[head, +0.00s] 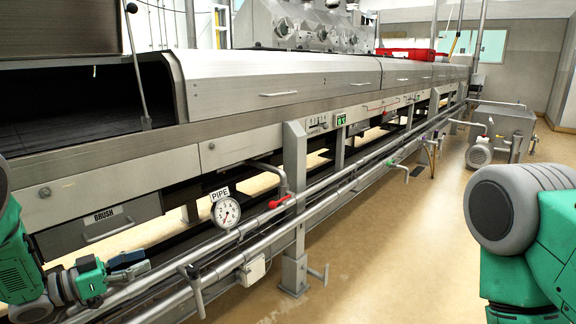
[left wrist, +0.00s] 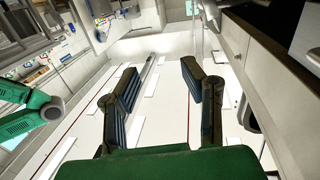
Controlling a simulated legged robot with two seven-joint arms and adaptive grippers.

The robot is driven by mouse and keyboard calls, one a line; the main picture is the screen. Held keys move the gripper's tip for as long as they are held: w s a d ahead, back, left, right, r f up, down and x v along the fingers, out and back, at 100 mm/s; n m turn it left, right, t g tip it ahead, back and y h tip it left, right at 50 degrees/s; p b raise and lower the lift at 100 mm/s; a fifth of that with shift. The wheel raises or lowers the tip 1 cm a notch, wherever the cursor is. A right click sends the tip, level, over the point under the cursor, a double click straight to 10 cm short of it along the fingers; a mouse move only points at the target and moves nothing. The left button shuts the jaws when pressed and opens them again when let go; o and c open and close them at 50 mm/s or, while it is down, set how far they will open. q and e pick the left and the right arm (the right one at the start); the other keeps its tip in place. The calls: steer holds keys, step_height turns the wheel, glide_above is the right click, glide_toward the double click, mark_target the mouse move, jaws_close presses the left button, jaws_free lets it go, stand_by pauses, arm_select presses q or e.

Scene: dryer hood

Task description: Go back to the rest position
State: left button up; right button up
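My left gripper (head: 128,268) is at the lower left of the head view, in front of the drawer marked BRUSH and near the pipe rail. In the left wrist view its two dark fingers (left wrist: 165,92) stand apart with nothing between them. My right arm shows at the right edge of the head view, over open floor; its gripper is outside the frame. The dryer hood (head: 275,82) is a long silver cover. At its left end the dark conveyor opening (head: 70,100) is uncovered.
Horizontal pipes (head: 345,188) run along the machine's front, with a pressure gauge (head: 226,211) labelled PIPE and a red valve handle (head: 279,201). A support post (head: 295,190) stands before the machine. A grey tank unit (head: 500,125) is at the back right. The tan floor (head: 400,260) is clear.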

arm_select(q)
steer(key=s+d+f+n+g+y+p, duration=0.1)
steer(key=s+d+f+n+y+p, duration=0.1)
steer(key=s+f+n+y, duration=0.3)
steer(key=s+d+f+n+g+y+p, duration=0.1)
steer(key=s+d+f+n+y+p, duration=0.2)
steer(key=s+f, duration=0.45)
steer(key=s+f+n+g+y+p, duration=0.1)
steer(key=s+g+y+p, duration=0.2)
steer(key=s, duration=2.4)
steer(key=g+y, duration=0.2)
steer(key=g, duration=0.3)
steer(key=shift+s+d+f+g, duration=0.15)
steer(key=shift+s+d+g, duration=0.15)
steer(key=shift+d+g, duration=0.1)
